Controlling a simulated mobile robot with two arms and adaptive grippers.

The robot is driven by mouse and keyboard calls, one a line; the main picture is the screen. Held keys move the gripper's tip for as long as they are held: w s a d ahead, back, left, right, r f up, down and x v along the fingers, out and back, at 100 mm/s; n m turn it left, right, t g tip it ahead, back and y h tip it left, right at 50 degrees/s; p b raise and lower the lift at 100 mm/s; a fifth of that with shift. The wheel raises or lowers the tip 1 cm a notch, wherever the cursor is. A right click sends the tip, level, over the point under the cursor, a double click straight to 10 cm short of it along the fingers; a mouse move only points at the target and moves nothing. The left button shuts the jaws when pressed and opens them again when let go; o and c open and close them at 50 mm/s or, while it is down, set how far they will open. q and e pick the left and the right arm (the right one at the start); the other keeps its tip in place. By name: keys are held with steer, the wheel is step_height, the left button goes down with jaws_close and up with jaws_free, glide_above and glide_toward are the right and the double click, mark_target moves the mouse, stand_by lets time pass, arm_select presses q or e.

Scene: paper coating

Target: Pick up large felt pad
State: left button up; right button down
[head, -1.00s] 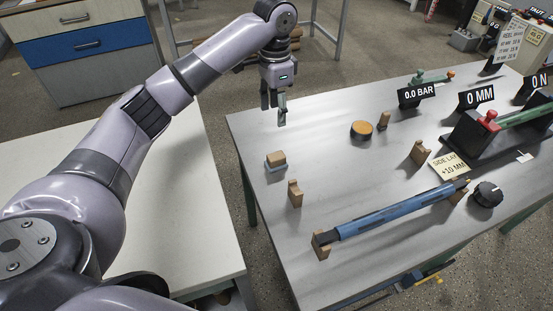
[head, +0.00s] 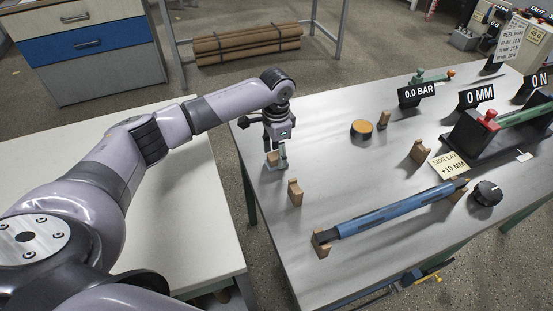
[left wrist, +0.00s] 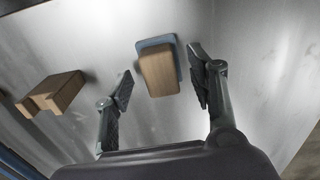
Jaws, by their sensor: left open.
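A wooden block on a blue-grey felt base, which I take for the large felt pad (head: 274,166), sits near the left edge of the grey table. In the left wrist view the wooden block and its felt base (left wrist: 158,74) lie between my fingers. My left gripper (head: 275,153) points down over it and partly hides it in the head view. The left wrist view shows the left gripper (left wrist: 162,79) open, one finger on each side of the block, with a gap on both sides. My right gripper is not in view.
A notched wooden rest (head: 295,192) stands close to the pad. A blue roller (head: 390,210) lies on rests nearer the front. A round orange-topped piece (head: 361,130) stands farther back right. A white table (head: 190,215) is at left.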

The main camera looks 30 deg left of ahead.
mark_target(276, 155)
arm_select(q)
steer(key=shift+f, duration=0.6)
steer(key=shift+c, duration=0.4)
jaws_close()
step_height(276, 155, up, 20)
stand_by(0.3)
